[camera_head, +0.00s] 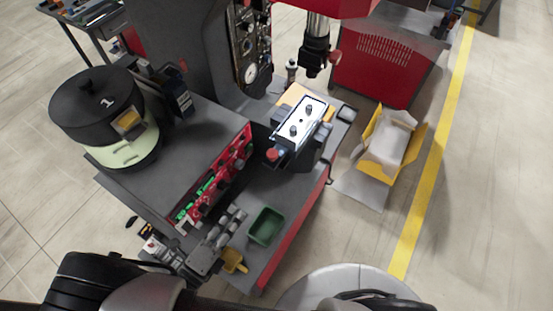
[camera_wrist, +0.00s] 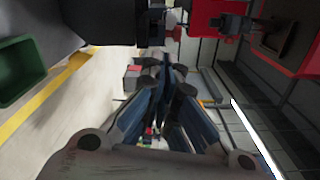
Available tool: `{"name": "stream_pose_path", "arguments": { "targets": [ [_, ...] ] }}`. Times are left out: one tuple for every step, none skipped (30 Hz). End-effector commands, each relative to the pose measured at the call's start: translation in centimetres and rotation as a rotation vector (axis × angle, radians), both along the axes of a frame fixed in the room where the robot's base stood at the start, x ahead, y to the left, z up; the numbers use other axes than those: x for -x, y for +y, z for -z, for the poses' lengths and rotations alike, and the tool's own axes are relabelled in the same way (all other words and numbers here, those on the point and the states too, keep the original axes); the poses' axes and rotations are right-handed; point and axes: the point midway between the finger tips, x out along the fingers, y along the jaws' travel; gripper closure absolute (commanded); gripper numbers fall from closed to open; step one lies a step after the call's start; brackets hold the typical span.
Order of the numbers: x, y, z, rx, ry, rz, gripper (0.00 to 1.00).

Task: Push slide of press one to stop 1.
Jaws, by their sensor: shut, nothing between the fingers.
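A black bowl feeder marked 1 (camera_head: 105,103) stands at the left of the grey machine table. In the middle of the table a dark block with a bright silver top plate (camera_head: 301,120) carries two black knobs and has a red knob (camera_head: 272,154) at its near end. It may be the slide of press one; I cannot tell for sure, and no stop 1 mark is readable. My gripper (camera_wrist: 165,68) is shut and empty in the wrist view, with its fingertips together. Its fingertips appear clear of the table fittings there.
A green bin (camera_head: 266,226) sits on the near table; it also shows at the left of the wrist view (camera_wrist: 18,72). A red manifold (camera_head: 215,175) borders the block. A dark press ram (camera_head: 315,52) hangs behind. A yellow carton (camera_head: 391,145) stands right.

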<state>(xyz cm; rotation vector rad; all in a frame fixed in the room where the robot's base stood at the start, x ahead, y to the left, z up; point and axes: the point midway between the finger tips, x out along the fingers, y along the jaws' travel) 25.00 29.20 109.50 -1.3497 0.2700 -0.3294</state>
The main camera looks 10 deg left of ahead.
Motion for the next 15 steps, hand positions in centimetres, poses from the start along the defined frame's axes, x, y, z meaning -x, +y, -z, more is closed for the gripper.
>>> {"name": "stream_pose_path", "arguments": {
  "targets": [
    [0.3, 0.1, -0.5, 0.065, 0.027, -0.001, 1.0],
    [0.5, 0.1, -0.4, 0.097, 0.039, -0.002, 1.0],
    [0.6, 0.2, -0.3, 0.131, 0.054, -0.002, 1.0],
    [0.7, 0.2, -0.3, 0.152, 0.063, -0.002, 1.0],
    [0.7, 0.2, -0.2, 0.167, 0.069, -0.002, 1.0],
    [0.6, 0.2, -0.1, 0.18, 0.074, -0.002, 1.0],
    [0.5, 0.1, -0.1, 0.187, 0.076, -0.001, 1.0],
    [0.3, 0.0, 0.0, 0.191, 0.078, 0.0, 1.0],
    [0.0, -0.1, 0.0, 0.191, 0.079, 0.002, 1.0],
    [-0.4, -0.3, 0.0, 0.191, 0.079, 0.002, 1.0],
    [-0.7, -0.4, 0.0, 0.19, 0.079, 0.002, 1.0],
    [-1.3, -0.7, 0.0, 0.19, 0.079, 0.004, 1.0],
    [-1.9, -1.0, 0.0, 0.191, 0.079, 0.004, 1.0],
    [-2.4, -1.2, 0.0, 0.191, 0.079, 0.005, 1.0],
    [-3.2, -1.5, 0.0, 0.19, 0.079, 0.004, 1.0]
  ]
}}
